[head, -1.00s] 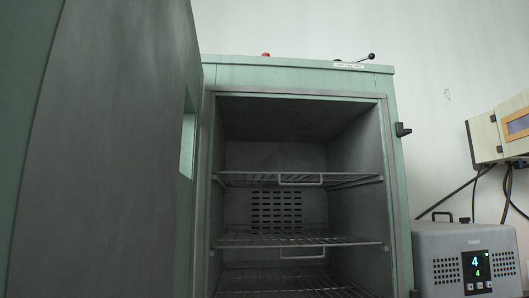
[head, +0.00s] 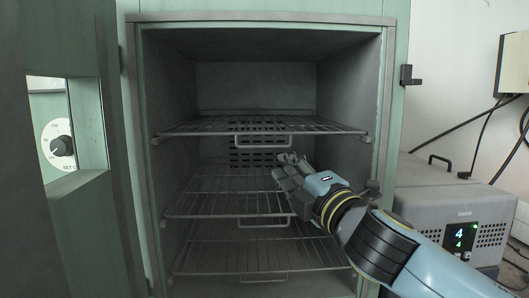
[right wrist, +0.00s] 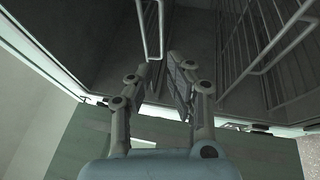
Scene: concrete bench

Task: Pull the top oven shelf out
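The top oven shelf (head: 200,126) is a wire rack inside the open oven, with a U-shaped handle (head: 263,146) at its front. My right gripper (head: 283,166) is in front of the oven opening, just below and right of that handle. In the right wrist view its two fingers (right wrist: 160,64) are apart with nothing between the pads. A wire handle (right wrist: 152,30) lies just beyond the fingertips there; I cannot tell for sure which shelf it belongs to. The gripper appears apart from it. My left gripper is not in view.
Below are a middle shelf (head: 195,206) and a bottom shelf (head: 210,257), each with a front handle. The open oven door (head: 75,215) with a window stands at the left. A grey unit (head: 420,200) with a display stands right of the oven.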

